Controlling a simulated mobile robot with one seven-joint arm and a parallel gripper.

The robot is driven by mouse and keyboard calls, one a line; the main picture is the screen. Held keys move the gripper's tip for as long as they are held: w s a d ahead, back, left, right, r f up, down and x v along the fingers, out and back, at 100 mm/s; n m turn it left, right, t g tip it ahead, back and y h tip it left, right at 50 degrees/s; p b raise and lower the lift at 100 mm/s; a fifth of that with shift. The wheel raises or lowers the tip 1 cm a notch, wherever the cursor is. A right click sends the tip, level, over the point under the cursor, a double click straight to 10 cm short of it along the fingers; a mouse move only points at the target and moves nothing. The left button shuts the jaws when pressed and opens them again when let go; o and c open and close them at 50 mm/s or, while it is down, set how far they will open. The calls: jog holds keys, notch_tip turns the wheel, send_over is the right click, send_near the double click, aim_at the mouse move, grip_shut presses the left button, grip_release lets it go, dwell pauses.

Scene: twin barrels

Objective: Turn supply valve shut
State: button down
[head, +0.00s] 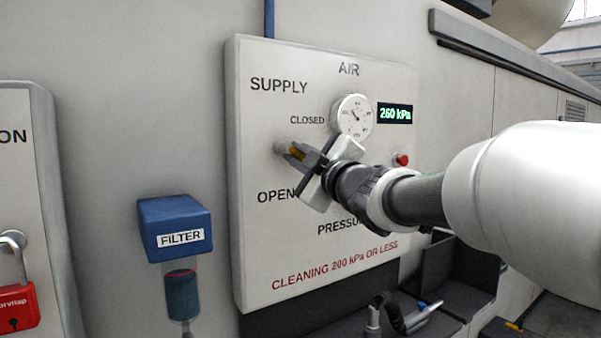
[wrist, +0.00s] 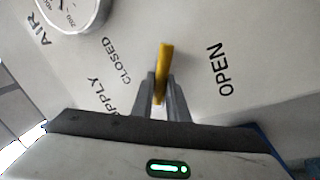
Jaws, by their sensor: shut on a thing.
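The supply valve's yellow handle (head: 296,152) is on the white air panel (head: 262,110), between the CLOSED label above and the OPEN label below. In the wrist view the handle (wrist: 165,58) stands between the fingers, with CLOSED on its left and OPEN on its right. My gripper (head: 303,158) is shut on the handle; its fingers (wrist: 162,95) lie along both sides of it. The gripper covers part of the handle there.
A red button (head: 401,160) is to the right. A blue filter (head: 175,225) and a red padlock (head: 17,305) are to the left. Dark bins (head: 460,275) stand below right.

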jog(key=n, duration=0.1)
jog(key=n+b, duration=0.1)
jog(key=n+y, duration=0.1)
jog(key=n, duration=0.1)
jog(key=shift+w+d+r+b, duration=0.1)
jog(key=shift+d+r+b, duration=0.15)
jog(key=shift+b, duration=0.15)
jog(key=shift+r+n+g+y+b, duration=0.15)
jog(key=shift+r+n+y+b, duration=0.15)
jog(key=shift+n, duration=0.6)
jog(key=shift+r+n+g+y+b, duration=0.15)
jog(key=shift+n+y+b, duration=0.1)
jog(key=shift+n, duration=0.65)
jog(key=shift+r, duration=0.1)
jog(key=c, duration=1.7)
grip_release()
jog(key=shift+c, duration=0.2)
jog(key=v, duration=1.7)
jog(key=shift+p, duration=0.4)
jog(key=shift+d, duration=0.1)
